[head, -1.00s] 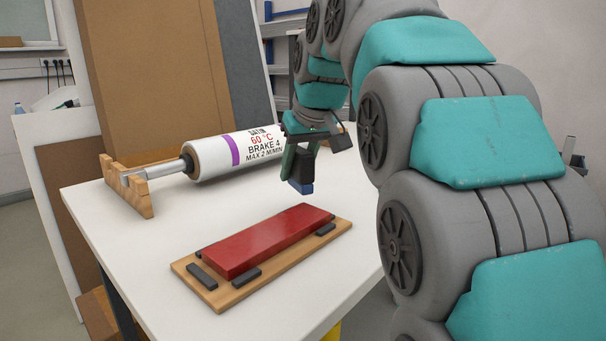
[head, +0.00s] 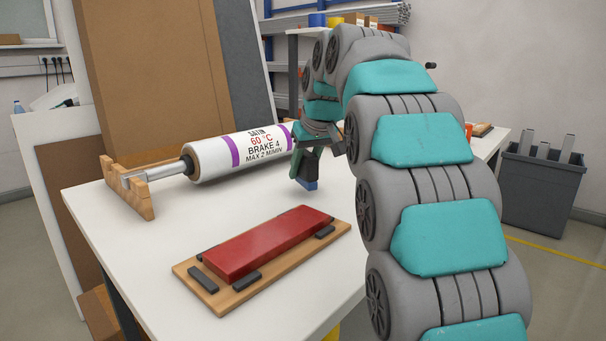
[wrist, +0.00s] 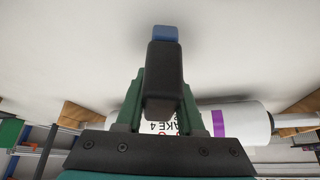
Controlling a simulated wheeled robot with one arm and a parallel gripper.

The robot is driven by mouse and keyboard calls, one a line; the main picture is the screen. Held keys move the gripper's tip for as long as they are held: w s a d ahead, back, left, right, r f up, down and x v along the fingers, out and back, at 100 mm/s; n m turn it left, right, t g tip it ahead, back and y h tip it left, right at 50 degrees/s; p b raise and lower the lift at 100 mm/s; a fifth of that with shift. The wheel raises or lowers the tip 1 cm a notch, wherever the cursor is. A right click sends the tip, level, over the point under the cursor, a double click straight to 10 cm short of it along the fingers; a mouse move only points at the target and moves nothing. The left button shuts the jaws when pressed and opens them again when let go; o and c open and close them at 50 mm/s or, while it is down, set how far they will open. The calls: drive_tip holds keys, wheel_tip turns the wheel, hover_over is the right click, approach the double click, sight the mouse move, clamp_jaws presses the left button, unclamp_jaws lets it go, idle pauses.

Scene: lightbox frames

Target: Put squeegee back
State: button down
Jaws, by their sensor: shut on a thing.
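My gripper (head: 307,163) is in the middle of the head view, in front of the right end of a white roll. It is shut on a small squeegee, which has a dark body and a blue tip (head: 311,185) pointing down. In the wrist view the dark squeegee body (wrist: 165,75) sits between my green fingers (wrist: 160,105), with its blue end farthest from the gripper. Whether the blue tip touches the table (head: 120,235) or hangs just above it I cannot tell.
A red block (head: 265,243) lies on a wooden board (head: 215,300) with dark stops, near the table's front. The white roll (head: 235,152) rests on a notched wooden stand (head: 140,195). A grey bin (head: 540,190) stands at right. Bare table lies between board and roll.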

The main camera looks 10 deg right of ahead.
drive_tip(key=shift+f, duration=0.75)
drive_tip(key=shift+f, duration=0.1)
drive_tip(key=shift+f, duration=0.1)
drive_tip(key=c, duration=0.5)
unclamp_jaws()
drive_tip(key=shift+s+r, duration=0.1)
drive_tip(key=shift+r, duration=0.35)
drive_tip(key=v, duration=1.1)
drive_tip(key=shift+s+r, duration=0.15)
drive_tip(key=shift+r, duration=0.05)
